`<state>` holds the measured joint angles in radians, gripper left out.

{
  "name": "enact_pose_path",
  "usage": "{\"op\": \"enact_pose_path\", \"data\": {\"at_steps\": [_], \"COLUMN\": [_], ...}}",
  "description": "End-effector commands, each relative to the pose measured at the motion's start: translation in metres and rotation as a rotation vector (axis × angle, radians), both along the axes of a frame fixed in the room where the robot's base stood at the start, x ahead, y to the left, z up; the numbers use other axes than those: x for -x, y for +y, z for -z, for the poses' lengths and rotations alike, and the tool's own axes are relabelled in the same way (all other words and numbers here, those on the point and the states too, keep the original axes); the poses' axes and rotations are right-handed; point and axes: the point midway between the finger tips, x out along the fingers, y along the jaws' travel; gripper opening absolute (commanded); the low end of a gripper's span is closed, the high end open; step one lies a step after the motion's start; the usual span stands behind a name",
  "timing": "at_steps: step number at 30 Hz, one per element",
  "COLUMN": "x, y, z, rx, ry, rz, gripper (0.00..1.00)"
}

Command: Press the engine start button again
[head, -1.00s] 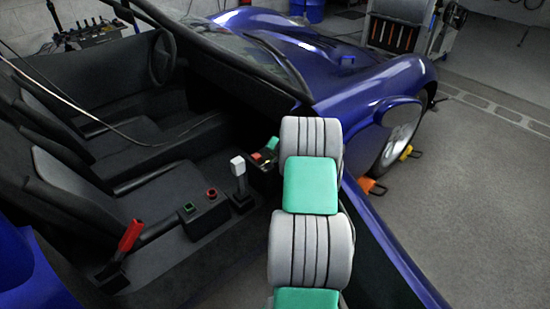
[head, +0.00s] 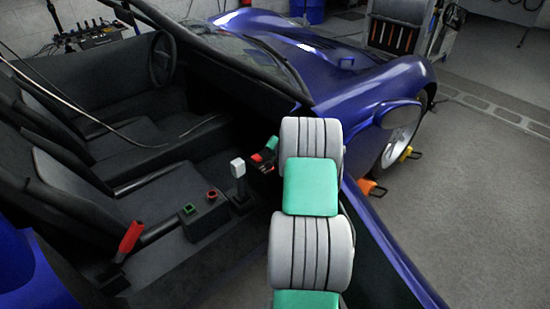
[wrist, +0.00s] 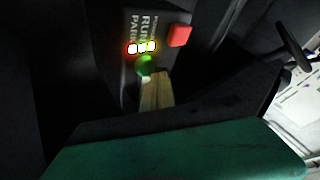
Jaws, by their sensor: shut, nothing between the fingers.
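In the wrist view a dark panel (wrist: 116,75) carries lettering, of which RUN and PARK are readable. A round green button (wrist: 145,65) sits low on it, and a square red button (wrist: 179,36) sits higher to the right. I cannot read which one is marked as engine start. My gripper (wrist: 154,85) is shut and empty, its tan fingertips at the lower edge of the green button; I cannot tell whether they touch it. In the head view my arm reaches into the blue car, and its far end mostly hides the panel.
In the head view a grey lever (head: 238,180), a console (head: 205,215) with green and red controls, and a red-handled lever (head: 130,237) stand near the seat (head: 85,205). The steering wheel (head: 162,58) is farther off.

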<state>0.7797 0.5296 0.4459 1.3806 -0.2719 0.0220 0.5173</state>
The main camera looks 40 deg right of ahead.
Motion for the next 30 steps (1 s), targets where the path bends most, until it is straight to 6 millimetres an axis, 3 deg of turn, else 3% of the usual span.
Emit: {"op": "enact_pose_path", "data": {"at_steps": [7, 21, 30], "x": [0.0, 0.0, 0.0], "y": [0.0, 0.0, 0.0], "z": [-0.004, -0.058, -0.059], "rx": [0.0, 0.001, -0.001], "ry": [0.0, -0.001, 0.0], "rz": [0.0, 0.0, -0.001], "gripper": [0.0, 0.0, 0.0]}}
